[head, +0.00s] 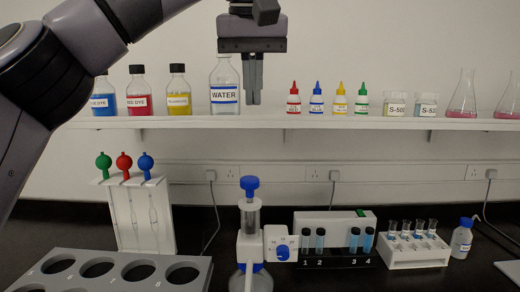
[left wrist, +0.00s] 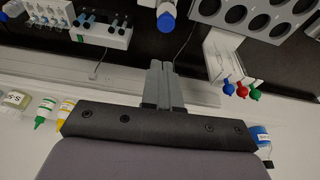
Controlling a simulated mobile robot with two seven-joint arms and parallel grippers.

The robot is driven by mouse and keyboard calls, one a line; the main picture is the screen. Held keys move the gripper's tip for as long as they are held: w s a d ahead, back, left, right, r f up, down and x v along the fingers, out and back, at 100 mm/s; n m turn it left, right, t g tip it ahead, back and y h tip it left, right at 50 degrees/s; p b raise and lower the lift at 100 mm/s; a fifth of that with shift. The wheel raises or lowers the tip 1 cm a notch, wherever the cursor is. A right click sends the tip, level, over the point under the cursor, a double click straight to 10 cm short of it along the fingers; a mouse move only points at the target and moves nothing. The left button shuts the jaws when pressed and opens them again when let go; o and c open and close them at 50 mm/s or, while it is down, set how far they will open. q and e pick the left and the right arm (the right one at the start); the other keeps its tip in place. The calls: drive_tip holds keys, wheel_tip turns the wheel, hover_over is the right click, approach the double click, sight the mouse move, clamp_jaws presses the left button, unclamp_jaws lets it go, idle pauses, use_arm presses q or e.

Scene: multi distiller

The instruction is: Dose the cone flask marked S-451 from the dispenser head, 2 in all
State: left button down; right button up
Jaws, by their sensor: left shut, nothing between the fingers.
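The dispenser head (head: 250,218) has a blue plunger knob, a clear barrel and a white body with a round blue dial. It stands over a glass vessel (head: 251,282) with a blue collar, cut off by the bottom edge. The blue knob (left wrist: 166,22) also shows in the left wrist view. Cone flasks with pink liquid (head: 462,100) stand at the right end of the shelf; I can read no S-451 label. My left gripper (head: 254,102) points down, shut and empty, in front of the shelf beside the WATER bottle, above the dispenser head. It also shows in the left wrist view (left wrist: 159,64). My right gripper is out of view.
The shelf (head: 180,122) holds dye bottles, the WATER bottle (head: 223,90), dropper bottles and labelled beakers (head: 396,104). Below are a pipette stand (head: 130,215), a holed rack (head: 60,254), a numbered tube holder (head: 335,225), a vial rack (head: 418,255) and a small blue-capped bottle (head: 462,240).

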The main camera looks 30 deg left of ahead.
use_arm(q)
hover_over(251, 180)
wheel_tip(251, 180, down, 11)
drive_tip(key=shift+w+a+f, duration=0.1)
drive_tip(key=shift+f, duration=0.95)
wheel_tip(251, 180, down, 2)
drive_tip(key=shift+f+b, duration=0.2)
drive_tip(key=shift+b, duration=0.1)
drive_tip(key=shift+s+f, duration=0.25)
drive_tip(key=shift+f, duration=0.05)
drive_tip(key=shift+r, duration=0.1)
drive_tip(key=v, duration=0.8)
drive_tip(key=shift+w+r, duration=0.15)
drive_tip(key=shift+r, duration=0.1)
